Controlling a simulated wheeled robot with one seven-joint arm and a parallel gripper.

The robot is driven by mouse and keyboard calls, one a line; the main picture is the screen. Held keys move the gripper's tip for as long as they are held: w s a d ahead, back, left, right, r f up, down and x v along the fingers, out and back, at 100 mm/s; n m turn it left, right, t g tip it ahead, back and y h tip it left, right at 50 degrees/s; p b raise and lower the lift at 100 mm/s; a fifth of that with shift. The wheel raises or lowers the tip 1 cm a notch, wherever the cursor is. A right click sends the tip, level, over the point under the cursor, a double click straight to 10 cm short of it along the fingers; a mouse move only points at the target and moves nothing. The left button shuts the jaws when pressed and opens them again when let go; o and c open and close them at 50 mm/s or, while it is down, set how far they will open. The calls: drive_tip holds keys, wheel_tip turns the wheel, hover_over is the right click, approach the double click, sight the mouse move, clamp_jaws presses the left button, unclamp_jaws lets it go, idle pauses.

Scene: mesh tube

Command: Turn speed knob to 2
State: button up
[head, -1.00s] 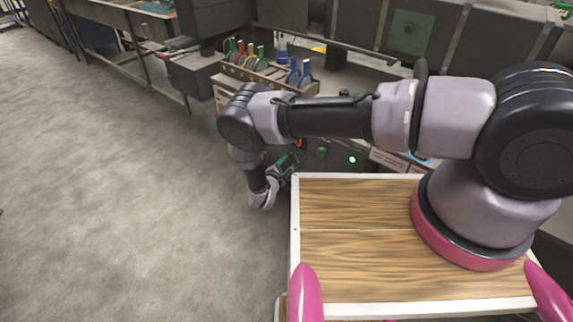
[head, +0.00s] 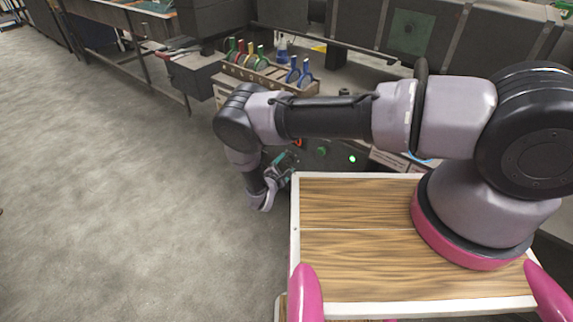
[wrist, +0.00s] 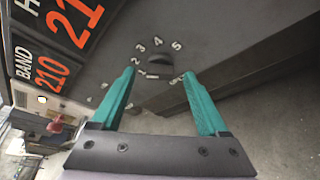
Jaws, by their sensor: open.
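The speed knob (wrist: 160,60) is a dark, half-round shape on the dark panel in the wrist view, ringed by white numerals. The 2 (wrist: 137,62) is at its left; 3, 4 and 5 run over its top. Its pointer is too dark to read. My gripper (wrist: 158,75) has two teal fingers spread apart, tips to the left and right below the knob, with nothing held between them. I cannot tell whether either tip touches the panel. In the head view my gripper (head: 285,160) is small and partly hidden by my arm; the knob cannot be made out there.
An orange display reading 210 beside BAND (wrist: 52,75) is left of the dial. In the head view the panel has a green button (head: 321,152) and a lit green lamp (head: 352,159). A rack (head: 255,75) of coloured-handled tools stands above. Open floor (head: 110,180) lies left.

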drive_tip(key=v, duration=0.9)
drive_tip(key=shift+s+a, duration=0.15)
drive_tip(key=shift+s, duration=0.2)
drive_tip(key=shift+r, duration=0.1)
drive_tip(key=w+d+r+m+g+h, duration=0.15)
drive_tip(key=d+r+m+g, duration=0.3)
drive_tip(key=r, duration=0.85)
drive_tip(key=w+d+r+m+g, duration=0.3)
drive_tip(key=d+r+m, duration=0.3)
drive_tip(key=r, duration=0.7)
drive_tip(key=w+d+r+m+g+h, duration=0.15)
drive_tip(key=d+r+m+g, duration=0.3)
drive_tip(key=r, duration=0.85)
drive_tip(key=s+d+r+m+t+y, duration=0.2)
drive_tip(key=s+d+r+m+y, duration=0.3)
drive_tip(key=s+r, duration=0.6)
drive_tip(key=s+d+r+m+t+y, duration=0.3)
drive_tip(key=s+d+r+m+y, duration=0.2)
drive_tip(key=s+d+r, duration=0.5)
wheel_tip(320, 180, up, 7)
drive_tip(key=shift+s+f+m, duration=0.1)
drive_tip(key=shift+s+m, duration=0.2)
drive_tip(key=shift+s, duration=0.35)
drive_tip(key=shift+d, duration=0.1)
